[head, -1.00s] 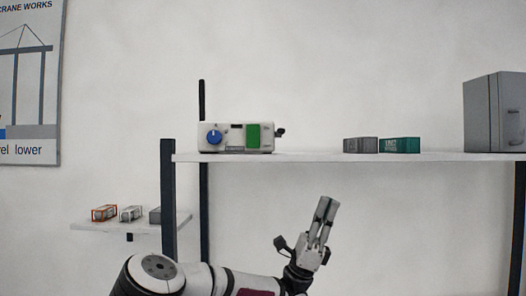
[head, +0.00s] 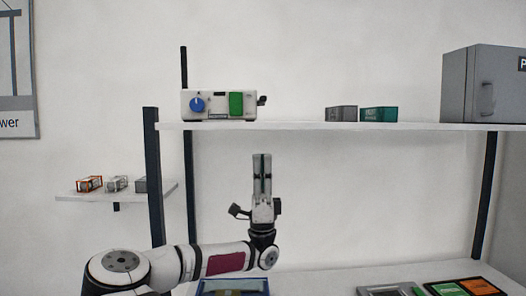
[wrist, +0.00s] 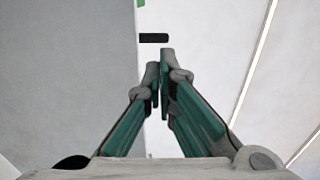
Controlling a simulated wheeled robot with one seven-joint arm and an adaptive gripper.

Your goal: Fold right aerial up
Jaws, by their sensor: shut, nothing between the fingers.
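A cream radio-like box (head: 219,104) with a blue knob and a green panel stands on the upper shelf at its left. A black left aerial (head: 184,68) stands upright at its left end. The right aerial (head: 262,100) shows as a short dark piece at the right end, not upright. A black bar that looks like this aerial (wrist: 153,38) shows in the wrist view, just beyond the fingertips. My gripper (head: 262,156) points up below and in front of the shelf, under the right aerial. Its fingers (wrist: 159,75) are together, empty and apart from the aerial.
The upper shelf (head: 300,126) has its front edge just above my fingertips. Grey and teal small containers (head: 378,114) and a grey cabinet (head: 484,86) stand further right on it. A low side shelf (head: 105,194) holds small blocks. A lower surface (head: 330,281) holds panels and trays.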

